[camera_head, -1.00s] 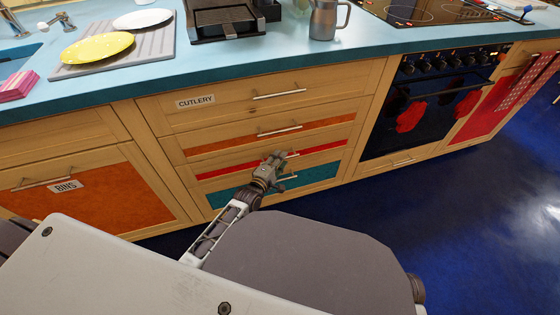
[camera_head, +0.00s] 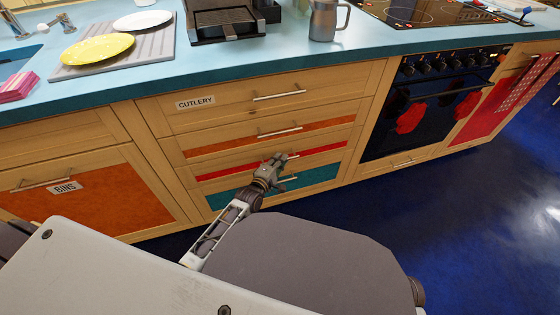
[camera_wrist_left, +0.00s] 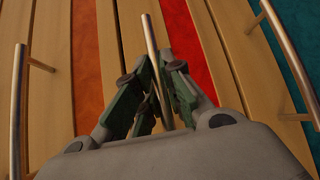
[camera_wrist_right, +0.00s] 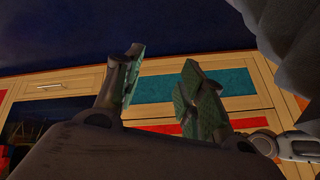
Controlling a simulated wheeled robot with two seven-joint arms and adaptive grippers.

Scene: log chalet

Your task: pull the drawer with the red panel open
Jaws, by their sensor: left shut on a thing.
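The drawer with the red panel (camera_head: 222,172) is third from the top in the wooden drawer stack and looks closed. Its metal bar handle (camera_wrist_left: 150,34) runs between my left fingers in the left wrist view, in front of the red panel (camera_wrist_left: 184,40). My left gripper (camera_head: 279,159) is at this handle in the head view and covers part of it. In the left wrist view my left gripper (camera_wrist_left: 158,78) is shut on the bar. My right gripper (camera_wrist_right: 164,82) shows in the right wrist view with its fingers apart and nothing between them.
The orange-panel drawer (camera_head: 215,143) lies above and the teal-panel drawer (camera_head: 232,194) below, each with its own bar handle. A cutlery drawer (camera_head: 225,99) is on top. An oven (camera_head: 440,105) is to the right. Blue floor (camera_head: 450,230) is clear there.

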